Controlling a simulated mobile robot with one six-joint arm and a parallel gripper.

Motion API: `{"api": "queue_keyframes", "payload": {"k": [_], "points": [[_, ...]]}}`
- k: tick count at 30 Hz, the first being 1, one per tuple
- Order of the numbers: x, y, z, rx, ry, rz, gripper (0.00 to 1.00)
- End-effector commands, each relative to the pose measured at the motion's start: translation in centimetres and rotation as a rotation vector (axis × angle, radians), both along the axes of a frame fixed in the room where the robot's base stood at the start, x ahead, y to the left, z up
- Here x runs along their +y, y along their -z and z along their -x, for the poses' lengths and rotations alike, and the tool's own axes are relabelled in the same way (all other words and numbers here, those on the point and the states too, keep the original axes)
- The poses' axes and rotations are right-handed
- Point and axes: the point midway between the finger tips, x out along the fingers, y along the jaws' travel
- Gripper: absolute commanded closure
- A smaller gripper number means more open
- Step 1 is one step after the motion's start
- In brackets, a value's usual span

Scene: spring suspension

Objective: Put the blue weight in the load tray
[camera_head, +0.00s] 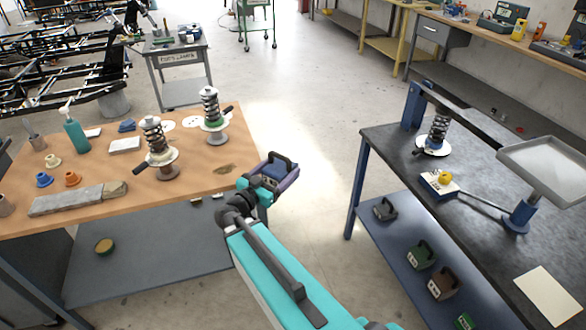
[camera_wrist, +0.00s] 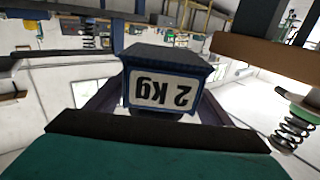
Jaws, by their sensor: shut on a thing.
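My gripper (camera_head: 270,182) is shut on the blue weight (camera_head: 281,170) and holds it in the air over the gap between the two benches, by the right edge of the wooden bench. In the wrist view the blue weight (camera_wrist: 165,82) fills the middle, its white label reading "2 kg" upside down. The load tray (camera_head: 543,168) is a shallow grey square tray at the far right, raised on a blue stand (camera_head: 519,216) on the dark bench. It looks empty.
The wooden bench (camera_head: 215,185) at left holds two spring units, a teal bottle and small parts. Open floor lies between the benches.

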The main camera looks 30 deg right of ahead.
Motion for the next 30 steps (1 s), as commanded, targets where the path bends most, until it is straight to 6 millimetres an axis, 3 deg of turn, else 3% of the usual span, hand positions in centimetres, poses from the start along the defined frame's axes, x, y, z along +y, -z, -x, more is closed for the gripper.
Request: {"api": "queue_keyframes", "payload": {"k": [1, 30], "points": [[0.9, -1.6, -0.3, -0.003, -0.011, 0.008, 0.88], [16.6, -12.4, -2.6, 0.004, -0.2, -0.003, 0.88]]}}
